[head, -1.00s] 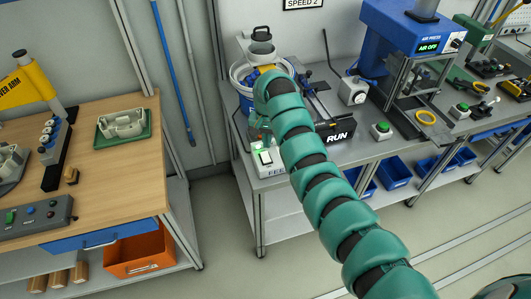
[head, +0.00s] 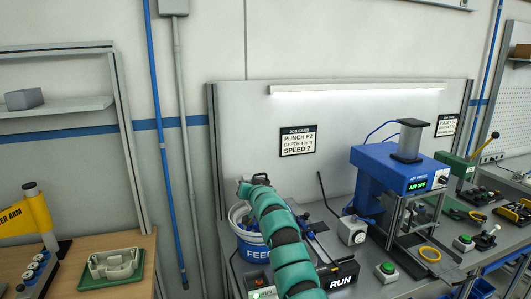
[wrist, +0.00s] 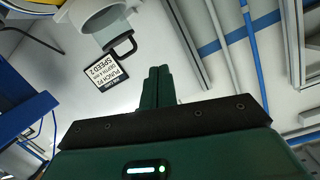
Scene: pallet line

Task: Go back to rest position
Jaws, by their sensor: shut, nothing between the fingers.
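My teal segmented arm reaches up from the bottom centre of the head view, its far end in front of the white and blue feed bucket (head: 250,245). The fingers cannot be made out there. In the wrist view my gripper (wrist: 158,86) shows dark green fingers pressed together, with nothing between them. They are in front of the pale wall, apart from any object. The job card (head: 298,140) hangs on the back panel in the head view. It also appears tilted in the wrist view (wrist: 105,85), left of the fingers.
The blue air press (head: 395,170) stands right of the arm, its display reading AIR OFF. A black RUN box (head: 340,275) and a grey knob box (head: 353,230) are on the bench. A green tray (head: 115,270) lies on the left table. Open floor is out of view.

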